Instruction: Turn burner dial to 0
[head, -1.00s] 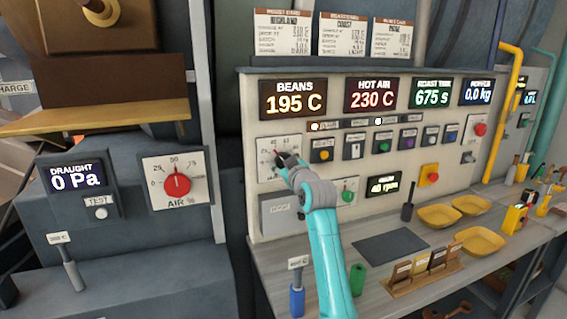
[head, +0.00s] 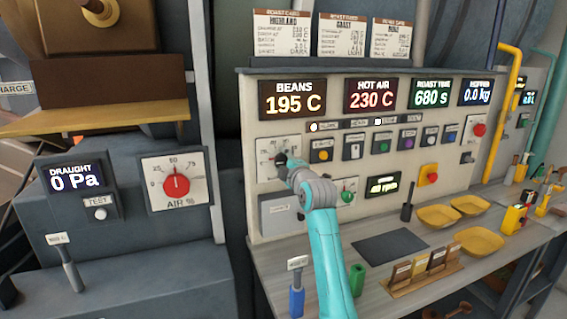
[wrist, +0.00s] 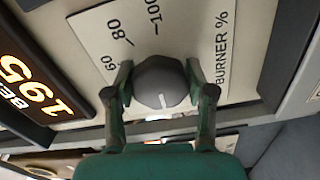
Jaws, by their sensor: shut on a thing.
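The burner dial (wrist: 160,75) is a round grey knob on a white plate (wrist: 205,30) marked "BURNER %". In the wrist view, 60, 80 and 100 show above and left of the knob. Its white mark points down in the picture, away from those numbers; the 0 mark is not visible there. My gripper (wrist: 160,92) is shut on the knob, one green-and-dark finger on each side. In the head view, my gripper (head: 284,164) covers most of the knob, while part of its plate (head: 264,172) shows.
The BEANS display (head: 293,100) reads 195 C, above the dial. Buttons and a green-knobbed dial (head: 347,197) sit to the right. A grey box (head: 276,216) is just below. The red AIR % dial (head: 176,185) is on a separate panel at left.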

